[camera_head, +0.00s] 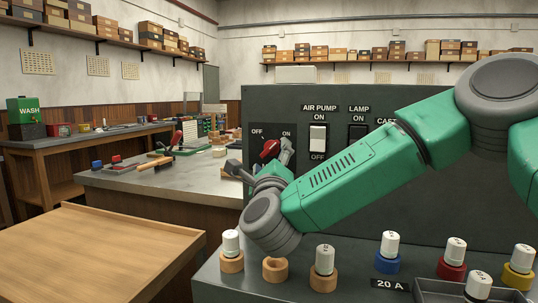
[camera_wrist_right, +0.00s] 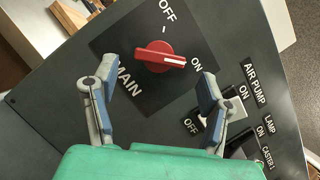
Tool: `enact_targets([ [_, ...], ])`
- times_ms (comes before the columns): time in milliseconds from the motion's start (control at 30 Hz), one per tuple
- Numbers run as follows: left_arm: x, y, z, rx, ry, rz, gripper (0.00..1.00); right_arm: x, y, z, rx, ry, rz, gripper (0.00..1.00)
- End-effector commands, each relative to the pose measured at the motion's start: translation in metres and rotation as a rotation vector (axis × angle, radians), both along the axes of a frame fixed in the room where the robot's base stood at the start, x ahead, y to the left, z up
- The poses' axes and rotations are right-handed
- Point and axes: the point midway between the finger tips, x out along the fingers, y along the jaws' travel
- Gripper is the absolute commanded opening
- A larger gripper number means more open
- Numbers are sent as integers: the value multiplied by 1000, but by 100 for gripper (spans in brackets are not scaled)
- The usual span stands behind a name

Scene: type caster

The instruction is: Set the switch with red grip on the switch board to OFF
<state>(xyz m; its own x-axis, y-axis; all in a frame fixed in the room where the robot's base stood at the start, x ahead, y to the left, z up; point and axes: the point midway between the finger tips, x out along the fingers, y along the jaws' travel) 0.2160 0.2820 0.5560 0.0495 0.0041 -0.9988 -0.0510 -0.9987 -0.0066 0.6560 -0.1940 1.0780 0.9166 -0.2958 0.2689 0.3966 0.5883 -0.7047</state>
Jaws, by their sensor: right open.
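The switch with the red grip (camera_head: 270,149) is on the dark switch board (camera_head: 340,212), at its left end. In the right wrist view the red grip (camera_wrist_right: 153,56) is a round knob with a crossbar on a black plate marked OFF, ON and MAIN. The white line on its bar points toward ON. My right gripper (camera_head: 262,161) is in front of the knob in the head view. In the right wrist view my right gripper (camera_wrist_right: 158,78) is open and empty, one finger on each side of the knob, apparently not touching it. My left gripper is out of view.
The white AIR PUMP rocker (camera_head: 318,138) and LAMP switch (camera_head: 357,132) sit right of the knob. White-capped fuses in coloured rings, such as the blue one (camera_head: 388,262), stand on the ledge below. A bare wooden table (camera_head: 90,250) is at the left.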

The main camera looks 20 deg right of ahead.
Motion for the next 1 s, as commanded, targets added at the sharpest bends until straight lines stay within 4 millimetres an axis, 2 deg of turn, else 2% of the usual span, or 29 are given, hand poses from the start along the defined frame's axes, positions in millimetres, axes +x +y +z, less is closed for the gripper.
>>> enact_targets([
  [200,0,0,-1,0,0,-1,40,21,0,7,-6,0,1,67],
  [533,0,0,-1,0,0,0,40,25,-2,8,-6,1,3,67],
  [567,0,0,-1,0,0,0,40,25,-3,8,-6,1,2,64],
  [600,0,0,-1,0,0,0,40,25,-3,8,-5,1,2,50],
  [700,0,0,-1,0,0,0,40,25,-5,7,-3,2,3,17],
  [1000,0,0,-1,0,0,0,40,26,-6,3,-4,9,-5,17],
])
